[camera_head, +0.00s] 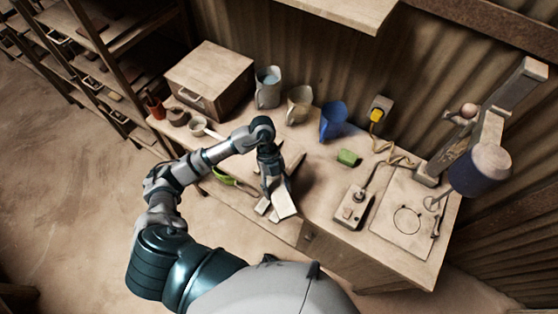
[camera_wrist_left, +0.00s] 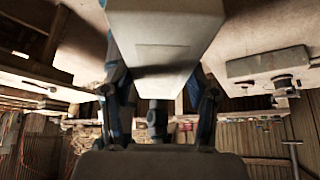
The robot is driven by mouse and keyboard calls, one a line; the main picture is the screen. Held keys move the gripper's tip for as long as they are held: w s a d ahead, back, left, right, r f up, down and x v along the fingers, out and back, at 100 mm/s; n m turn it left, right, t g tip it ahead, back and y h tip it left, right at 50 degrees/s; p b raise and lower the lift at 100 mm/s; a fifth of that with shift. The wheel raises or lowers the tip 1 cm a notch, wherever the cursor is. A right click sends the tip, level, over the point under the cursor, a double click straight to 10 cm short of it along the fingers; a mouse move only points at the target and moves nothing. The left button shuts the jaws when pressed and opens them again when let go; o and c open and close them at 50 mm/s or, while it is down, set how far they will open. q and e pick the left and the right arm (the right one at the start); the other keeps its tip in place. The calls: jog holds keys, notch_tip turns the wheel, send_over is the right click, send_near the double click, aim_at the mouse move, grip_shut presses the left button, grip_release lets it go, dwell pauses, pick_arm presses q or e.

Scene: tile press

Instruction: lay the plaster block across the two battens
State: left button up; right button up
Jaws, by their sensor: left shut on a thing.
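The plaster block (camera_head: 283,204) is a pale, smooth piece. My left gripper (camera_head: 272,180) is shut on it above the near part of the bench top. In the left wrist view the plaster block (camera_wrist_left: 165,45) sits between the two fingers (camera_wrist_left: 160,100). Light wooden battens lie under and beside the gripper. One batten end (camera_head: 262,206) shows left of the block, and another light strip (camera_head: 297,162) shows behind the gripper. The gripper and block hide much of the battens. I cannot tell whether the block touches them. My right gripper is not in view.
On the bench (camera_head: 325,185) stand a wooden box (camera_head: 210,80), a grey jug (camera_head: 268,88), a beige jug (camera_head: 299,104) and a blue jug (camera_head: 333,121). A green-handled tool (camera_head: 224,177) lies left.

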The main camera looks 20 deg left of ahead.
pick_arm(q)
jog(key=n+t, duration=0.1)
jog(key=n, duration=0.1)
jog(key=s+a+n+t+h, duration=0.1)
jog(key=n, duration=0.1)
jog(key=shift+s+a, duration=0.1)
jog(key=n, duration=0.1)
jog(key=n+t, duration=0.1)
jog(key=shift+s+a+r+n+h, duration=0.2)
jog(key=shift+n+h, duration=0.1)
jog(key=shift+n, duration=0.1)
jog(key=shift+w, duration=0.25)
jog(key=shift+n, duration=0.3)
jog(key=w+a, duration=0.1)
jog(key=w, duration=0.4)
jog(key=w+a+f, duration=0.1)
jog(key=w+a, duration=0.1)
jog(key=w, duration=0.3)
jog(key=w+a, duration=0.1)
jog(key=w, duration=0.4)
jog(key=shift+a+f, duration=0.2)
jog(key=shift+f, duration=0.05)
jog(key=shift+w, duration=0.1)
notch_tip(320, 180, down, 3)
jog(key=shift+d+f+p, duration=0.1)
jog(key=shift+p, duration=0.2)
jog(key=shift+f, duration=0.2)
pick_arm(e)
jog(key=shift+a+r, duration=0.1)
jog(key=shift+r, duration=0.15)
